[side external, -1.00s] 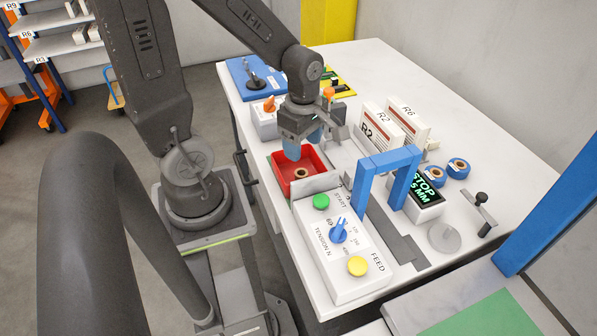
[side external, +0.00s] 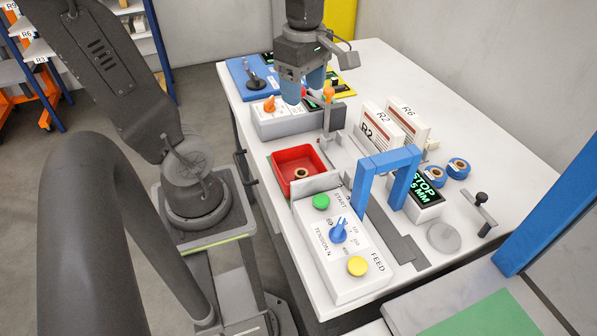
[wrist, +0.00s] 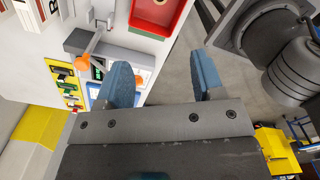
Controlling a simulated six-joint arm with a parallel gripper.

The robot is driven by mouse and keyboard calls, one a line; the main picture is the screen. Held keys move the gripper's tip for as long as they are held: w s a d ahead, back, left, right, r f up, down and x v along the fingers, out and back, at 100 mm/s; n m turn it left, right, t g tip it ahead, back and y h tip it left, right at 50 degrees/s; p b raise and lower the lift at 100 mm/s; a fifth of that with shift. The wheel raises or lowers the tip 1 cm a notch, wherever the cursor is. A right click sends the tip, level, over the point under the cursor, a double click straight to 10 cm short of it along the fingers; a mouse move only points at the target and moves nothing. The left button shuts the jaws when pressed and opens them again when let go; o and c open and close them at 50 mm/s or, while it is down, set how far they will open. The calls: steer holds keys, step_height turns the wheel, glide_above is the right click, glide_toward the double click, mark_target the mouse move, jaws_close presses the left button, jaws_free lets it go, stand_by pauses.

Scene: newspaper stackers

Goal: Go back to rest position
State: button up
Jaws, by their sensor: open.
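My gripper (side external: 303,88) hangs above the far part of the white table (side external: 470,150), over the white box with orange knobs (side external: 268,120). Its blue fingers are apart with nothing between them. In the wrist view my gripper (wrist: 165,82) is also open and empty. The red bin (side external: 318,160) stands on the table nearer the camera, with a small brown-rimmed ring (side external: 301,173) inside it. The red bin also shows at the top of the wrist view (wrist: 158,32).
A control box (side external: 345,275) with green and yellow buttons and a blue knob stands at the front. A blue arch (side external: 365,185), R2 and R6 boxes (side external: 378,128), a display (side external: 424,195) and blue rolls (side external: 458,167) stand to the right. A blue panel (side external: 240,82) lies at the far left.

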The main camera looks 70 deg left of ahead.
steer(key=shift+r, duration=0.2)
steer(key=s+d+m+t, duration=0.1)
steer(key=d+m, duration=0.3)
steer(key=m, duration=0.8)
steer(key=s+d+m+t, duration=0.2)
steer(key=d+m+t, duration=0.2)
steer(key=m, duration=0.8)
steer(key=shift+r+t, duration=0.3)
steer(key=shift+r, duration=0.05)
